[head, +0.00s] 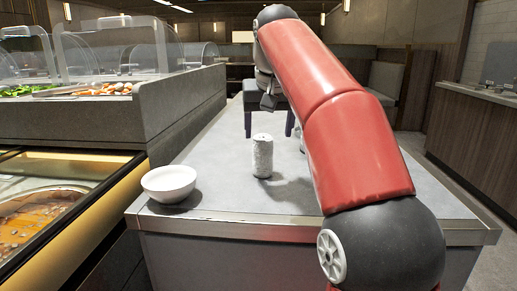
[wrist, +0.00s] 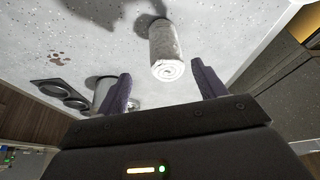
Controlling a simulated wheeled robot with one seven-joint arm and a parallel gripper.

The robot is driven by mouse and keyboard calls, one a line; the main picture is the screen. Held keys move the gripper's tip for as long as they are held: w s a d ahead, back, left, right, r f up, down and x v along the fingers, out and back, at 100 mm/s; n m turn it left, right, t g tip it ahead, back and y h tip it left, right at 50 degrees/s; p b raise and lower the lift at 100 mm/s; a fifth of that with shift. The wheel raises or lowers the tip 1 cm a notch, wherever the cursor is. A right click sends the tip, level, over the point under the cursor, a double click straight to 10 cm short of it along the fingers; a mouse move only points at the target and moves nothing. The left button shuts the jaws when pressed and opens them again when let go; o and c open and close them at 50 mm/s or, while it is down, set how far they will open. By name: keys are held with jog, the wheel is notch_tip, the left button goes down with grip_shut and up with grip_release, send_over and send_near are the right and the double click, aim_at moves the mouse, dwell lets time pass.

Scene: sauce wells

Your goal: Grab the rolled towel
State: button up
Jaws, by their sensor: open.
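The rolled towel (head: 263,155) is a white, textured cylinder standing upright on the grey counter (head: 225,190) in the head view. In the wrist view the rolled towel (wrist: 166,48) shows its spiral end, between and beyond the two fingertips. My gripper (wrist: 160,85) is open, with one dark finger on each side and empty space between them. I see no contact with the towel. In the head view my red arm reaches over the right side of the counter, and my gripper (head: 268,102) is partly hidden behind the arm, above and beyond the towel.
A white bowl (head: 170,182) stands at the counter's front left corner. A food bar with clear covers (head: 115,50) is on the left. In the wrist view, dark round wells (wrist: 62,93) and brown spots (wrist: 57,57) show on the counter. The counter's front middle is clear.

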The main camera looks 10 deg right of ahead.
aim_at(263, 150)
jog(key=shift+w+f, duration=0.25)
jog(key=shift+w, duration=0.05)
jog(key=x, duration=0.4)
jog(key=a+x, duration=0.1)
jog(key=x, duration=0.2)
jog(key=c, duration=1.1)
jog(key=shift+w+r, duration=0.1)
